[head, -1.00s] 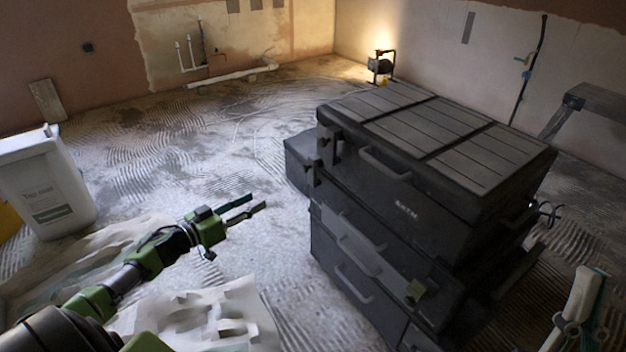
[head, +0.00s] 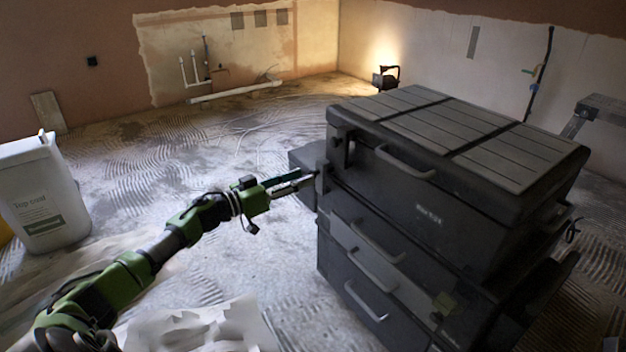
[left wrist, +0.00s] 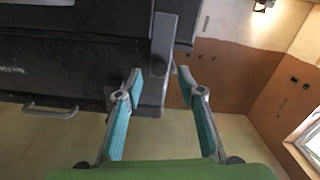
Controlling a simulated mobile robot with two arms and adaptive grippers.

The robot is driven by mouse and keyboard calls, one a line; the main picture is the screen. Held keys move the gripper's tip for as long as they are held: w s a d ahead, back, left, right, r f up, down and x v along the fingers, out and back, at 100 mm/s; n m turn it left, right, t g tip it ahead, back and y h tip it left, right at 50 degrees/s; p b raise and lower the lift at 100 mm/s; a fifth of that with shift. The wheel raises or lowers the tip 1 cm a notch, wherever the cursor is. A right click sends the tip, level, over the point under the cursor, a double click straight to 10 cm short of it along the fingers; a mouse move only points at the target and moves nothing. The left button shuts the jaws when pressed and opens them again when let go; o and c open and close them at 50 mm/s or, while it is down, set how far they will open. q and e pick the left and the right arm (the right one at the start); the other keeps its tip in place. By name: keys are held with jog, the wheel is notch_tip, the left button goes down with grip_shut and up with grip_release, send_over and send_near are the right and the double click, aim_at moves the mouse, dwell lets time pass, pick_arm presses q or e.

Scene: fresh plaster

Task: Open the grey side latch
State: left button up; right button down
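The dark stacked toolbox (head: 400,215) stands on the floor right of centre. In the left wrist view, the grey side latch (left wrist: 164,48) is a long upright bar at the box's corner. In the head view, dark latch hardware shows at the box's left corner (head: 340,152), just above my left fingertips. My left gripper (head: 308,178) reaches the box's left side. In the left wrist view it is open (left wrist: 160,82), its teal fingers apart and the latch's lower part between or just beyond them. I cannot tell whether they touch it. My right gripper does not show.
The box front has several grey handles (head: 405,163). A white tub (head: 42,195) stands at the left and crumpled sheeting (head: 200,325) lies at the front. A lit work lamp (head: 386,77) is behind the box. Floor left of the box is mostly clear.

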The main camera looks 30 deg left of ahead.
aim_at(313, 173)
pick_arm(q)
jog(key=shift+b+x, duration=0.75)
jog(key=shift+x, duration=1.75)
jog(key=shift+f, duration=0.1)
grip_shut()
